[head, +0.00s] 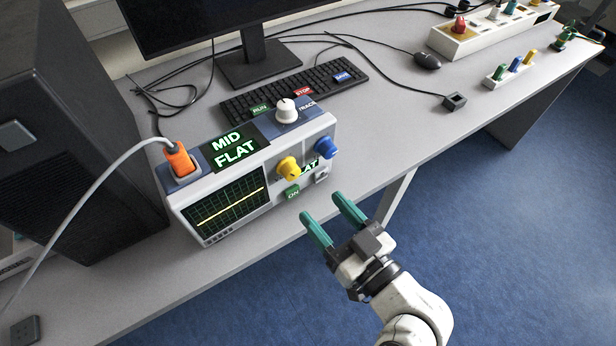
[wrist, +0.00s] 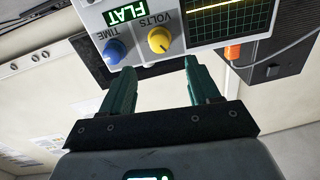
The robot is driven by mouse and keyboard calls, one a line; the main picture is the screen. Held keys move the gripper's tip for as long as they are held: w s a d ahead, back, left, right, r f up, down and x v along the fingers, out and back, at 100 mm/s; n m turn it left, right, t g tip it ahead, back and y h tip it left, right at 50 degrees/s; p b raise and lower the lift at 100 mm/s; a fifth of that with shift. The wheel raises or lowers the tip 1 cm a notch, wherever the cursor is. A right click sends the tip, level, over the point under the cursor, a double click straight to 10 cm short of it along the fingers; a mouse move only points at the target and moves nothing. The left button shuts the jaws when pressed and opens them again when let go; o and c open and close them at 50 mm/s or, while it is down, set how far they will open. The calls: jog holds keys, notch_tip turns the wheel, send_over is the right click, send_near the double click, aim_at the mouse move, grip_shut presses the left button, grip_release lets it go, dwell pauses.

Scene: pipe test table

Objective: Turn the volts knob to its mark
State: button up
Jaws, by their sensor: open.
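The volts knob is the yellow knob (head: 288,167) on the front of the oscilloscope (head: 180,203). In the wrist view the yellow knob (wrist: 159,40) has the word VOLTS beside it, and the picture is upside down. A blue TIME knob (wrist: 115,50) sits beside it, also in the head view (head: 326,147). My gripper (head: 322,207) is open and empty, in front of the panel and apart from the knobs. In the wrist view its green fingers (wrist: 158,67) point at the panel, roughly below the yellow knob. The knob's pointer and mark are too small to read.
An orange plug (head: 179,160) with a grey cable and a white knob (head: 286,110) sit on top of the oscilloscope. A black computer case (head: 85,130) stands left; a keyboard (head: 295,93) lies behind.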

aim_at(295, 176)
jog(key=p+x, duration=0.2)
jog(key=x, duration=0.6)
jog(key=shift+w+a+r, duration=0.1)
jog(key=shift+w, duration=0.1)
jog(key=shift+w+a, duration=0.4)
jog(key=shift+w, duration=0.05)
jog(key=shift+c, duration=0.2)
jog(key=c, duration=1)
